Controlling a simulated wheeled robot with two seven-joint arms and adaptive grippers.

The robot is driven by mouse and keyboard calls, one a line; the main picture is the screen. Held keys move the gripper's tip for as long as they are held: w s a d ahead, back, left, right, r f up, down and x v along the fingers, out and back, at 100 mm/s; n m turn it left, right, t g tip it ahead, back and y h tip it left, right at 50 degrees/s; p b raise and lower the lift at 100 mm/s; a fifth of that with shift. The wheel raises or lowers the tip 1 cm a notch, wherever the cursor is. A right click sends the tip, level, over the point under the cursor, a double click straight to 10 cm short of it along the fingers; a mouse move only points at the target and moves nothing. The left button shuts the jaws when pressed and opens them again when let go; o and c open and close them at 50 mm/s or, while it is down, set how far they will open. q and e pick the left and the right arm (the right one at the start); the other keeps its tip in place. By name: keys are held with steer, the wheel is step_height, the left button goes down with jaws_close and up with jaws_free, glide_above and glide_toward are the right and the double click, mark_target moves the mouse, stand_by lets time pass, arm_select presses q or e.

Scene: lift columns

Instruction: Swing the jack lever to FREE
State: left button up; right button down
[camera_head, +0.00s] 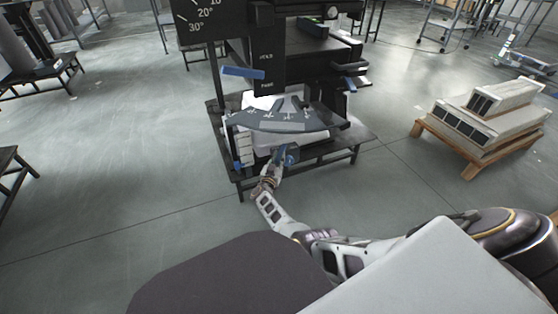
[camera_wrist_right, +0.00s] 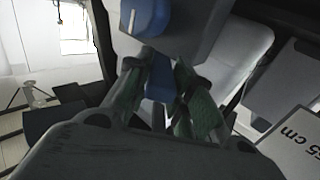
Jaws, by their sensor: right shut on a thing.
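The jack lever (camera_head: 280,152) is a blue bar at the lower front of the black machine, below a grey fan-shaped plate (camera_head: 300,123) with small markings. My right gripper (camera_head: 274,168) reaches it from the front and is shut on it. In the right wrist view, the two greenish fingers of my right gripper (camera_wrist_right: 163,92) stand on either side of the blue lever (camera_wrist_right: 160,78). The lever's root is partly hidden by a grey housing carrying a round blue knob (camera_wrist_right: 150,14) with a white line. My left gripper is out of view.
The machine stands on a low dark table (camera_head: 325,160). A blue handle (camera_head: 243,72) juts left from the black column (camera_head: 266,45). A wooden pallet with pale grilled blocks (camera_head: 490,105) stands at right.

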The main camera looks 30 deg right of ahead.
steer(key=c, duration=1.2)
jaws_free()
steer(key=shift+s+a, duration=0.1)
steer(key=shift+c, duration=0.2)
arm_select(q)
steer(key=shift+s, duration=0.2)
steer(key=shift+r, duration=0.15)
